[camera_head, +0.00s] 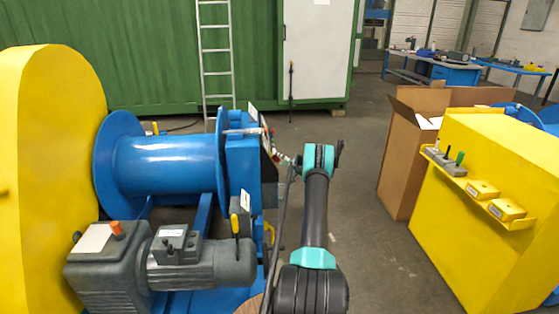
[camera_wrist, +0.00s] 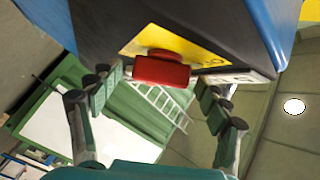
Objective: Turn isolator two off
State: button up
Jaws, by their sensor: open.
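In the wrist view a red switch handle (camera_wrist: 160,69) sits on a yellow plate (camera_wrist: 200,55) on the face of a dark box (camera_wrist: 110,25). A white label (camera_wrist: 240,77) beside it is too small to read, so I cannot tell which isolator this is. My gripper (camera_wrist: 160,98) is open, with one finger on each side below the red handle and apart from it. Nothing is between the fingers. In the head view the arm's end reaches toward the right side of the blue drum stand (camera_head: 243,165); the fingers are small there.
A blue drum (camera_head: 170,160) and a grey motor (camera_head: 200,262) stand left of my arm. A yellow cabinet (camera_head: 490,220) with several small switches and a cardboard box (camera_head: 405,165) stand right. Open floor (camera_head: 365,250) lies between. A ladder (camera_head: 216,60) leans at the back.

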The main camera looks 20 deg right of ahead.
jog(key=v, duration=1.1)
jog(key=shift+s, duration=0.25)
jog(key=shift+d, duration=0.1)
jog(key=shift+c, duration=0.5)
jog(key=shift+w, duration=0.2)
jog(key=shift+c, duration=1.2)
jog(key=w+a+m+g, duration=0.1)
jog(key=w, duration=0.1)
jog(key=w+a+r+m+g, duration=0.1)
jog(key=w+a+g, duration=0.1)
jog(key=shift+a+r+g, duration=0.15)
jog(key=shift+a+g, duration=0.15)
jog(key=c, duration=0.6)
notch_tip(320, 180, up, 15)
jog(key=a+m+g+h, duration=0.3)
jog(key=m+g+h, duration=0.5)
jog(key=m, duration=0.3)
jog(key=x, duration=1.7)
jog(key=shift+d, duration=0.2)
